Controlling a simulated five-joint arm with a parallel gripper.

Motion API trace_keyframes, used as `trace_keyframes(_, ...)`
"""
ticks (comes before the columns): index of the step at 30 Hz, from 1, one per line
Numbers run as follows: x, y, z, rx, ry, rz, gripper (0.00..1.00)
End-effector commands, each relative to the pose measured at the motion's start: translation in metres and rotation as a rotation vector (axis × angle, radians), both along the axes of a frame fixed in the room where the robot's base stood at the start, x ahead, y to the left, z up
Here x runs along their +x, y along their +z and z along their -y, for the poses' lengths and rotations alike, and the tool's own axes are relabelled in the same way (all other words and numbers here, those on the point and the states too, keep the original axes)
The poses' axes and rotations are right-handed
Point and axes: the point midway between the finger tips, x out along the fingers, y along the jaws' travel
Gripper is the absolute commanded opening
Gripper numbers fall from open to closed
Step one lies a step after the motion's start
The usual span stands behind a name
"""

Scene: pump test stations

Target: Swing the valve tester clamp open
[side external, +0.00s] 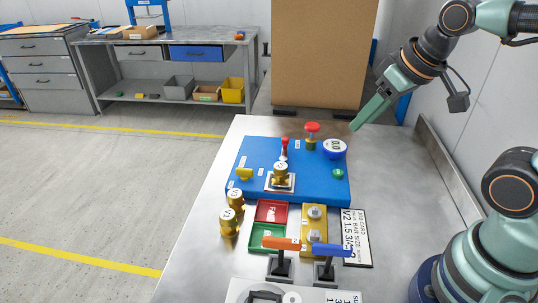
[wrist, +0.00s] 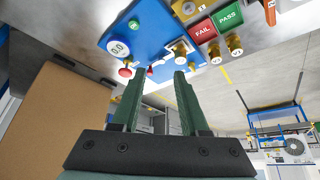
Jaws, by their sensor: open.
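The blue tester plate (side external: 258,152) lies on the metal table. A brass valve (side external: 280,172) stands in a pale square seat on it; a brass valve in its seat also shows in the wrist view (wrist: 181,49). A red-handled upright piece (side external: 284,143), which looks like the clamp, stands just behind the valve; whether it is closed on the valve is unclear. My gripper (side external: 356,126) is open and empty, beyond the plate's back right corner, apart from the clamp. Its two green fingers (wrist: 158,76) are spread in the wrist view.
A red knob (side external: 312,128) and a round gauge (side external: 334,149) stand at the plate's back right. In front are two loose brass valves (side external: 229,222), red (side external: 272,210) and green trays, and orange (side external: 281,243) and blue (side external: 331,250) levers. A large cardboard box (side external: 322,50) stands behind.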

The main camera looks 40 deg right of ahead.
Motion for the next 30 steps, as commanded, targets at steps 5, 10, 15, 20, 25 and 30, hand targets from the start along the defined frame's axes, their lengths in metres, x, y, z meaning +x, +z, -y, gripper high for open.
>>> trace_keyframes(5, 0.006, 0.005, 0.000, -0.007, 0.011, -0.013, 0.58)
trace_keyframes(10, 0.033, 0.021, 0.002, -0.032, 0.058, -0.067, 0.58)
trace_keyframes(15, 0.072, 0.034, 0.005, -0.062, 0.126, -0.137, 0.58)
trace_keyframes(20, 0.110, 0.036, 0.008, -0.085, 0.193, -0.203, 0.58)
trace_keyframes(25, 0.151, 0.029, 0.011, -0.104, 0.264, -0.271, 0.58)
trace_keyframes(30, 0.190, 0.010, 0.016, -0.117, 0.338, -0.338, 0.58)
